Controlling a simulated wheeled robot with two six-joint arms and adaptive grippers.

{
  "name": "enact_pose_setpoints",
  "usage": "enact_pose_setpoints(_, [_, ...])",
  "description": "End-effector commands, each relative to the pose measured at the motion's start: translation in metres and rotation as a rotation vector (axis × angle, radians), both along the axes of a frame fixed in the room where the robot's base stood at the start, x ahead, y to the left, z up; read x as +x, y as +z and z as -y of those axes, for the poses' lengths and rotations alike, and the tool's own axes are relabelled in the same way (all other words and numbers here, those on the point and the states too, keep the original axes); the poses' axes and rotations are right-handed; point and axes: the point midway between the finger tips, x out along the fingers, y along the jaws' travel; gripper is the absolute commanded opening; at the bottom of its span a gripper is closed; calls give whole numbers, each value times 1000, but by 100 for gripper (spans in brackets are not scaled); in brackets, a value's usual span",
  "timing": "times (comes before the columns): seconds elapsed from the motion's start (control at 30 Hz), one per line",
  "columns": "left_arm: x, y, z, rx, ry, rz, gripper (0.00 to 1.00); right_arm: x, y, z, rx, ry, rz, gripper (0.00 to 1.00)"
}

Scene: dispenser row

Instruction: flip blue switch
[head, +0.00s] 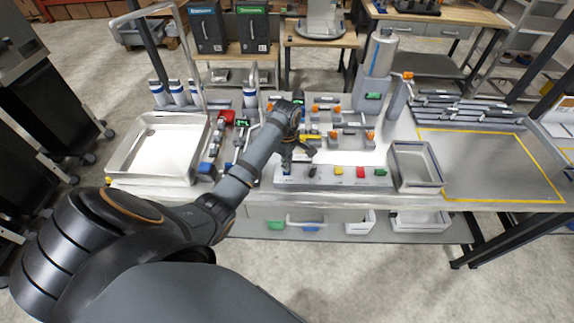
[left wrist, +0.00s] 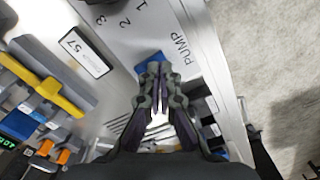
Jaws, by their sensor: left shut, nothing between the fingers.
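The control panel (head: 325,182) is a pale strip at the front of the table, with a row of coloured switches. The blue switch (head: 287,172) is at its left end, partly hidden by my left gripper (head: 290,163). In the left wrist view the blue switch (left wrist: 152,60) lies at the fingertips of the left gripper (left wrist: 159,68), near printed "PUMP" lettering. The fingers are shut with nothing between them. I cannot tell whether they touch the switch. My right gripper is not in view.
Black, yellow (head: 338,171), red (head: 360,172) and green (head: 380,172) switches sit to the right. An empty grey tray (head: 441,183) stands right of the panel, a large white tray (head: 115,165) at the left. Orange-handled valves (head: 355,134) stand behind. A yellow-outlined table area is clear.

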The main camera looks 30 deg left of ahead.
Motion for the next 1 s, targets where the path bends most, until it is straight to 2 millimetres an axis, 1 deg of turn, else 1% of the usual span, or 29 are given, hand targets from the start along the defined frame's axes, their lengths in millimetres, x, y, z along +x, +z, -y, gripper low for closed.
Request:
enact_pose_setpoints(0.03, [0, 9, 0, 0, 0, -1, 0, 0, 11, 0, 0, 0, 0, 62])
enact_pose_setpoints(0.47, [0, 39, 0, 0, 0, -1, 0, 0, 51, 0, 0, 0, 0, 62])
enact_pose_setpoints(0.73, [0, 57, 0, 0, 0, 1, 0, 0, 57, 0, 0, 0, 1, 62])
enact_pose_setpoints(1.0, [0, 57, 0, 0, 0, -1, 0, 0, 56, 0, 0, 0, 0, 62])
